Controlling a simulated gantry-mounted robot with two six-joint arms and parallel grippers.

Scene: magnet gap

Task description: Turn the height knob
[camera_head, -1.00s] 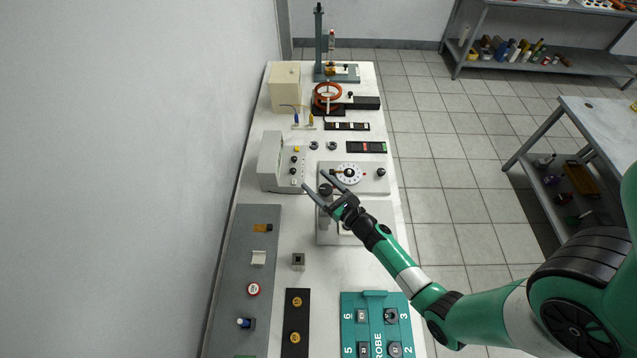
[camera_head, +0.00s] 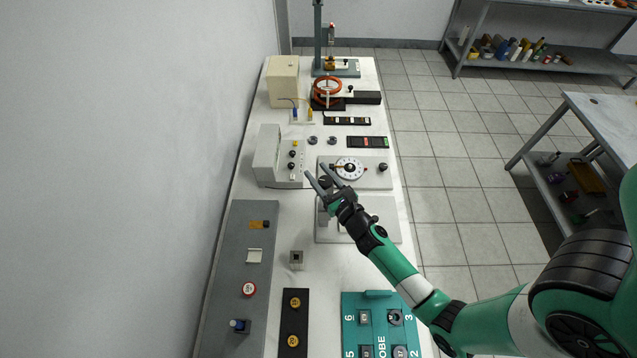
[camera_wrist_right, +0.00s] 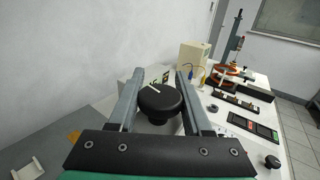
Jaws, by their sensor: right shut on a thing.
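A round black knob with a white pointer line (camera_wrist_right: 160,100) stands between the two fingers of my right gripper (camera_wrist_right: 155,75) in the right wrist view. The right gripper is shut on this knob. In the head view, my right gripper (camera_head: 314,169) reaches from the lower right, and the knob (camera_head: 325,182) shows small and partly covered between its fingers. The knob sits at the left end of a light panel (camera_head: 370,180) with a white round dial (camera_head: 349,169) and another black knob (camera_head: 383,167). My left gripper is not in view.
A grey instrument box (camera_head: 268,155) stands close to the left of the gripper. Beyond are black strips (camera_head: 368,142), a red coil (camera_head: 327,88) and a beige box (camera_head: 284,82). A teal rack (camera_head: 378,296) lies nearer.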

